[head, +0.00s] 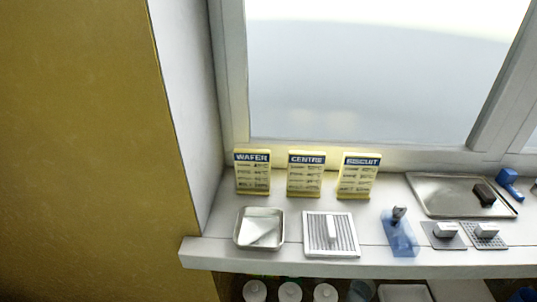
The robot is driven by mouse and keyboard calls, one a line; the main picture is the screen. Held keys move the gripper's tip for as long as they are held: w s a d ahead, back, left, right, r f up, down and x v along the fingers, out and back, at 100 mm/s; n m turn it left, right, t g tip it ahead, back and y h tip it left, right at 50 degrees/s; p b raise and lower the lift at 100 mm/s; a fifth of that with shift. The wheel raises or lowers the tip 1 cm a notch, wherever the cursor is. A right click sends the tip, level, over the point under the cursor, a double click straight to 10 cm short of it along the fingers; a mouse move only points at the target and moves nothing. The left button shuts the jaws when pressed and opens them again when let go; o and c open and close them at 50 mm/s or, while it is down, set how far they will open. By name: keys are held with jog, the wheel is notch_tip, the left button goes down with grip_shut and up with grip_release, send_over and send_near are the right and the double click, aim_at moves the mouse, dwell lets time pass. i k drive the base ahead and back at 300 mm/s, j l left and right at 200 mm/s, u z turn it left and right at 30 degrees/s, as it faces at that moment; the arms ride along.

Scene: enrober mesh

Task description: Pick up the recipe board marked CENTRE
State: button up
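The recipe board marked CENTRE (306,175) stands upright on the white sill, leaning near the window frame, yellow with a blue title band. The board marked WAFER (252,174) stands to its left and the board marked BISCUIT (357,178) to its right, with small gaps between them. In front of the CENTRE board lies a slatted white grid with a light block on it (330,235). My gripper is not in the head view.
A shallow metal tray (240,228) sits front left on the sill (290,262). A blue holder (400,238), two small plates with grey blocks (444,238) (487,238) and a large tray (432,204) with a dark block are to the right. White-lidded containers (290,291) stand below.

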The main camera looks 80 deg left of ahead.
aim_at(304, 169)
jog(key=l+u, duration=0.1)
jog(key=u, duration=0.35)
jog(key=k+u, duration=0.15)
jog(key=u, duration=0.35)
jog(key=k+u, duration=0.1)
jog(key=u, duration=0.85)
jog(key=k+j+u, duration=0.1)
jog(key=k, duration=0.3)
jog(key=j, duration=0.1)
